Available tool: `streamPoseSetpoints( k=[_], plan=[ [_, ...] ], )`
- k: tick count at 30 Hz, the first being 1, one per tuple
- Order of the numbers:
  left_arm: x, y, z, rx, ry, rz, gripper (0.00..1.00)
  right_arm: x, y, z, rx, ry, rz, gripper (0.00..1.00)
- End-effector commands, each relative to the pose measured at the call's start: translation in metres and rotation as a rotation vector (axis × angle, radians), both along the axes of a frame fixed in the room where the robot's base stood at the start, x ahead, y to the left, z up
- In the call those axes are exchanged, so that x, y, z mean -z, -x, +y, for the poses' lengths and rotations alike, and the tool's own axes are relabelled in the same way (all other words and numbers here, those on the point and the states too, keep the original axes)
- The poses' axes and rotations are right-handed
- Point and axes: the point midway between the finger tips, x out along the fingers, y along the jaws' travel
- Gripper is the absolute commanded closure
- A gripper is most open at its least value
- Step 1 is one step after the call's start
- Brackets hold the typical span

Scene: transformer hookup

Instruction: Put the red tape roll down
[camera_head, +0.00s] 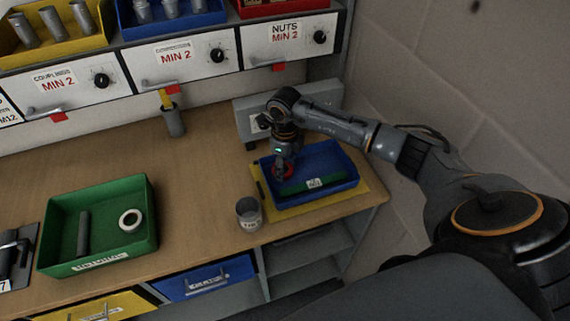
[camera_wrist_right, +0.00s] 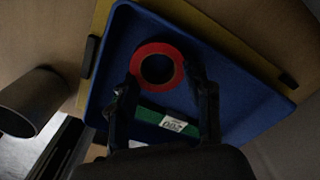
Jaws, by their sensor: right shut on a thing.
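My right gripper (camera_head: 281,170) points down into the blue tray (camera_head: 345,182) at the right end of the bench. It is shut on the red tape roll (camera_head: 288,178), which is partly hidden in the head view. In the right wrist view the red tape roll (camera_wrist_right: 157,47) shows as a ring between the fingers of the right gripper (camera_wrist_right: 165,80), over the blue tray (camera_wrist_right: 235,85). I cannot tell whether the roll touches the tray floor. My left gripper is not in view.
A green labelled item (camera_head: 300,187) lies in the blue tray, beside the roll. A yellow mat (camera_head: 280,213) lies under the tray. A grey cup (camera_head: 249,212) stands left of it. A green tray (camera_head: 70,262) holds a white ring. The bench middle is clear.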

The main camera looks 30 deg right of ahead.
Motion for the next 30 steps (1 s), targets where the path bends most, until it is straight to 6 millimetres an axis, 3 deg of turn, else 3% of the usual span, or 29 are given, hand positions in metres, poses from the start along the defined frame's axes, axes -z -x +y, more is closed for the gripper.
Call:
streamPoseSetpoints(
  k=[5, 6, 9, 22, 30],
  plan=[
    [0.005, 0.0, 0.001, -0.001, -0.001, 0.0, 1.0, 0.005, 0.0, 0.0, 0.0, 0.0, 0.0, 0.87],
    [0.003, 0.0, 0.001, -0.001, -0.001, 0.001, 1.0, 0.003, 0.0, 0.0, 0.0, 0.0, 0.0, 0.42],
    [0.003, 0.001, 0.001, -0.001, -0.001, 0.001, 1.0, 0.003, 0.0, 0.0, 0.0, 0.0, 0.0, 0.27],
    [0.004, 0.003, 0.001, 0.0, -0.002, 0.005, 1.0, -0.006, -0.001, 0.0, -0.001, 0.0, -0.004, 0.27],
    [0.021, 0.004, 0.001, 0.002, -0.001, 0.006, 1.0, -0.061, -0.002, 0.0, 0.0, 0.0, -0.007, 0.27]
  ],
)
